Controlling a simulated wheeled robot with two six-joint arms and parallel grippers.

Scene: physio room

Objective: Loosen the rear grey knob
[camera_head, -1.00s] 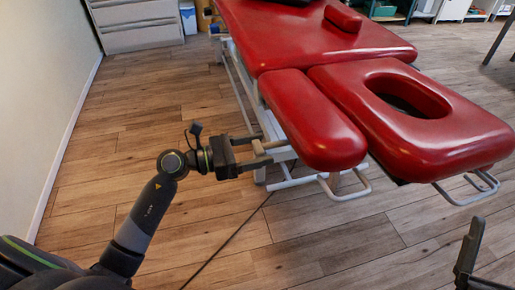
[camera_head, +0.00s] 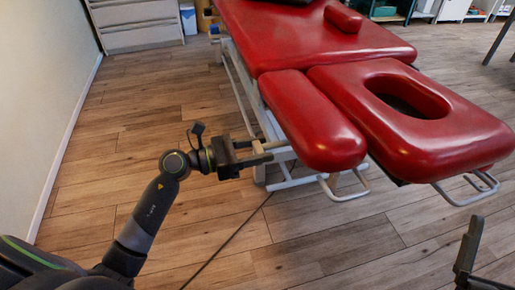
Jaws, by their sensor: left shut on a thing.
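A treatment table with red pads (camera_head: 315,120) stands in the upper right of the head view, on a pale metal frame (camera_head: 300,182). My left gripper (camera_head: 271,152) reaches in from the left to the frame, beside and below the narrow red armrest pad. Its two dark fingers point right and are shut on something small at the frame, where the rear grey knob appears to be. The knob is too small and too covered by the fingers to make out. Part of my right gripper (camera_head: 467,254) shows at the lower right edge; its opening cannot be judged.
A dark cable (camera_head: 238,230) runs across the wooden floor below the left gripper. A white metal bar loop (camera_head: 345,187) sticks out under the armrest pad. A drawer cabinet (camera_head: 138,25) stands at the back left. The floor at left is clear.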

